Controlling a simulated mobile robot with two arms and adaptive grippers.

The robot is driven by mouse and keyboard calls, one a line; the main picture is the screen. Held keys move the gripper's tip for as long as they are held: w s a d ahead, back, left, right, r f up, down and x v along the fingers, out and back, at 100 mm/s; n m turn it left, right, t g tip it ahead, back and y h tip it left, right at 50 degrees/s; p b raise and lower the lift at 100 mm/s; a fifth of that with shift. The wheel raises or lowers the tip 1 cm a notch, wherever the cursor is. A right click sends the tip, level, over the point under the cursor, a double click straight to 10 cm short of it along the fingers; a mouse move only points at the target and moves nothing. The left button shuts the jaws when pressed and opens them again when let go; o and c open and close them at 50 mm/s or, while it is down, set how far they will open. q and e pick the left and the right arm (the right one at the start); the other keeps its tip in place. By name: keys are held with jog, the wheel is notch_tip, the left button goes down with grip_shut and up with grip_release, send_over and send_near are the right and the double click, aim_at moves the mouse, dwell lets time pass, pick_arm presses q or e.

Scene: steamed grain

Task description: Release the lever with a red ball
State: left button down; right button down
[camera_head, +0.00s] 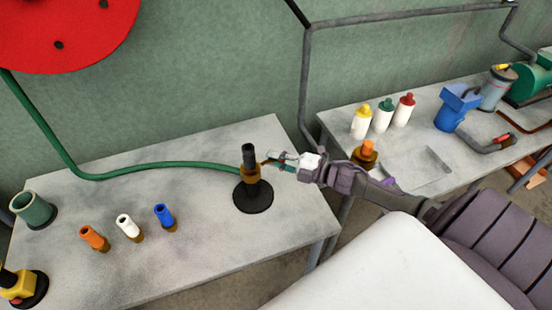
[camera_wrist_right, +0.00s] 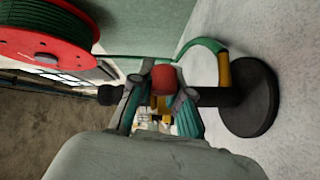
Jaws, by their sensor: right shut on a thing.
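A dark upright post (camera_head: 249,157) with a brown-yellow collar stands on a round black base (camera_head: 254,197) on the left table. A green hose runs to it from the left. In the right wrist view the post appears sideways, with the base (camera_wrist_right: 249,97) at the right. The lever's red ball (camera_wrist_right: 163,79) shows there between the fingers of my right gripper (camera_wrist_right: 160,92). The gripper is shut on the ball, beside the post. In the head view my right gripper (camera_head: 272,161) reaches in from the right and hides the ball. My left gripper is not in view.
Orange (camera_head: 95,238), white (camera_head: 127,227) and blue (camera_head: 164,216) nozzles stand on the left table (camera_head: 200,265), with a green cup (camera_head: 34,209) further left. A red hose reel (camera_head: 75,25) hangs above. The right table holds bottles (camera_head: 383,115) and a blue device (camera_head: 457,107).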

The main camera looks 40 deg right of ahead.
jog(key=r+n+p, duration=0.1)
jog(key=p, duration=0.1)
jog(key=g+h+p, duration=0.1)
jog(key=p, duration=0.1)
jog(key=shift+a+r+n, duration=0.15)
jog(key=shift+r+n, duration=0.2)
jog(key=shift+n, duration=0.05)
jog(key=shift+f+g+h+p, duration=0.15)
jog(key=shift+g+h+p, duration=0.15)
jog(key=shift+p, duration=0.1)
jog(key=shift+f, duration=0.1)
jog(key=c, duration=1.1)
grip_release()
